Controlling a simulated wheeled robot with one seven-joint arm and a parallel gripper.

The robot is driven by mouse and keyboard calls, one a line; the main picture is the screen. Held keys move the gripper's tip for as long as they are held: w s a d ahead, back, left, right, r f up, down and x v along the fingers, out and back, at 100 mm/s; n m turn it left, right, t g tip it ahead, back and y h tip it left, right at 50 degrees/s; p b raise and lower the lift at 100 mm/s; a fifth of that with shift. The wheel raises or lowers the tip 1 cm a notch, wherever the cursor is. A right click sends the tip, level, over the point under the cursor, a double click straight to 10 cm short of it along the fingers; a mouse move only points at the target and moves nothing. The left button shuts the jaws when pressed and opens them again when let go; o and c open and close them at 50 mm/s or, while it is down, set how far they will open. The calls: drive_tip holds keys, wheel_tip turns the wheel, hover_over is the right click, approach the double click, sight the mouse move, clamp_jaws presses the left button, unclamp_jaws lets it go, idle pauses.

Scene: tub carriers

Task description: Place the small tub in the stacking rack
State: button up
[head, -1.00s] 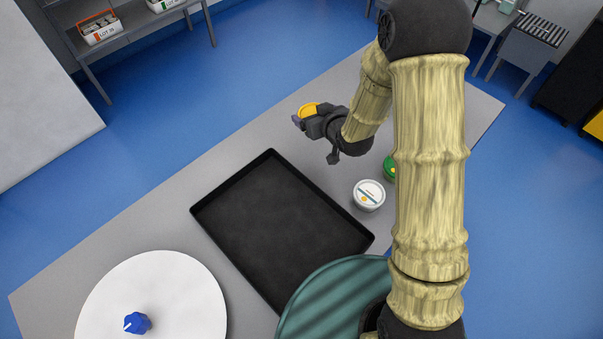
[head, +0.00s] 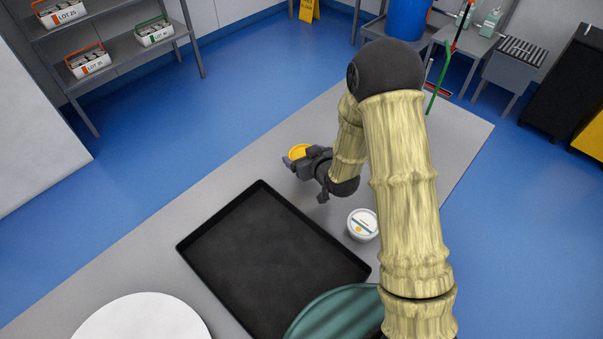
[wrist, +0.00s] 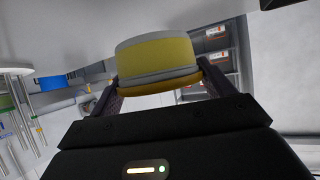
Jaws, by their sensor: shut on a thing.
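My gripper (head: 299,160) is shut on a small yellow tub (head: 299,151), which it holds above the grey table beyond the black tray. In the wrist view the tub (wrist: 158,55) sits between both fingers, with a yellow side and grey bands. Another tub, white with a printed lid (head: 363,222), stands on the table right of the tray, apart from my gripper. I cannot pick out the stacking rack for certain. The wrist view shows upright metal rods (wrist: 22,112) at the left, but I cannot tell what they belong to.
The black tray (head: 262,183) lies empty on the grey table (head: 215,170). A white disc (head: 140,318) and a teal round thing (head: 340,312) are nearer. Shelves with carriers (head: 88,62) stand at the back left. Bare table lies left of the tray.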

drive_tip(key=shift+f, duration=0.75)
drive_tip(key=shift+f, duration=0.1)
drive_tip(key=shift+f+p, duration=0.4)
drive_tip(key=shift+f, duration=1.6)
drive_tip(key=shift+f, duration=0.15)
drive_tip(key=o, duration=1)
drive_tip(key=shift+o, duration=0.2)
